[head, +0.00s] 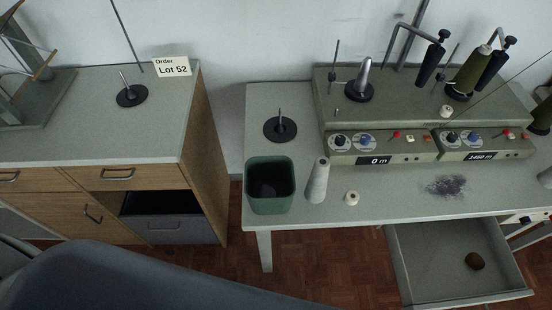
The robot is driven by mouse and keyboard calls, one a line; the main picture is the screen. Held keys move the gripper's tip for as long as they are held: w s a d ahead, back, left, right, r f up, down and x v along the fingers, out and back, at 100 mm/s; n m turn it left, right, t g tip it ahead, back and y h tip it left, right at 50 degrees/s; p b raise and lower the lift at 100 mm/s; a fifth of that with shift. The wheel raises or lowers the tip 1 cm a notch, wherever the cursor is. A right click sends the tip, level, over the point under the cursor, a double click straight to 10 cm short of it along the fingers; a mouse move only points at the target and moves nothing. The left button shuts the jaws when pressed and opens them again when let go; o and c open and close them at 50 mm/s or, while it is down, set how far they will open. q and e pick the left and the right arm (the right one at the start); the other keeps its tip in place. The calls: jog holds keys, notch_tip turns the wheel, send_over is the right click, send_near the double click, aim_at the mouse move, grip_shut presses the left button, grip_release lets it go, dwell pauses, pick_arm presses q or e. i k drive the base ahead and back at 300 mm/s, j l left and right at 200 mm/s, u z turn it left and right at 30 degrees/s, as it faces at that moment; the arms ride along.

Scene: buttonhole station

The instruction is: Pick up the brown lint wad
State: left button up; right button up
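A small brown wad (474,261), which looks like the lint wad, lies inside the open drawer (420,277) under the right-hand table. It rests on the drawer floor, toward the drawer's right side. The drawer is pulled out, and the wad is in plain sight from above. Neither of my grippers shows in the head view.
The grey table (400,207) overhangs the drawer's back. On it stand a green bin (270,205), a pale cone (317,182), a small white spool (351,198) and a winding machine (400,110). Dark dust (445,186) lies near the front. A dark rounded form (130,280) fills the lower left.

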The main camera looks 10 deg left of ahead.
aim_at(473, 260)
jog(key=z, duration=1.7)
jog(key=i+u, duration=0.35)
jog(key=k+j, duration=0.05)
jog(key=k, duration=0.05)
